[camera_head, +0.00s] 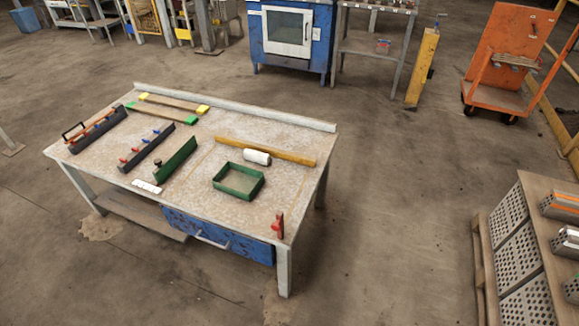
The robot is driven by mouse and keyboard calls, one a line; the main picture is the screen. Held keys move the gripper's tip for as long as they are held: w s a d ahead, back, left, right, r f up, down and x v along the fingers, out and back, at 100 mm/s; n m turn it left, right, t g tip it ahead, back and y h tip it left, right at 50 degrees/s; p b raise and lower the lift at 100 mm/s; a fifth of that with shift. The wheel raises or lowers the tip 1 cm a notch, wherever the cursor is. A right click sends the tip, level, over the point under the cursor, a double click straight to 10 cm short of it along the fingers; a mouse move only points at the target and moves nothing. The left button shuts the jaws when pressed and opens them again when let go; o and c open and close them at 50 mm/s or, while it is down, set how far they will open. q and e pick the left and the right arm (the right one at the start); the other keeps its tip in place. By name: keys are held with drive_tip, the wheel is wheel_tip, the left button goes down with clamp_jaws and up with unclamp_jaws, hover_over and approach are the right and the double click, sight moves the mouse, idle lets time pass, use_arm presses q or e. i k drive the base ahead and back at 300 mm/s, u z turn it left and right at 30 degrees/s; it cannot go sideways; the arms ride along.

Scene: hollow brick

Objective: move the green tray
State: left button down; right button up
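The green tray (239,192) is a small, open, rectangular frame-like box. It sits on the right part of the worktable (205,205), near the front, and it looks empty. A white roll (257,157) lies just behind it, and a long yellow-brown bar (265,151) lies behind the roll. Neither of my grippers shows in the head view, so nothing of mine touches the tray.
Dark tool holders (147,148), a green block (175,160) and a red clamp (278,226) are also on the table. Perforated bricks (517,240) stand at the lower right. An orange cart (505,65) stands behind. The floor right of the table is clear.

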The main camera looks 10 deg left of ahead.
sight(240, 181)
drive_tip(key=z, duration=0.2)
drive_tip(key=i, duration=1.9)
drive_tip(key=u, duration=0.7)
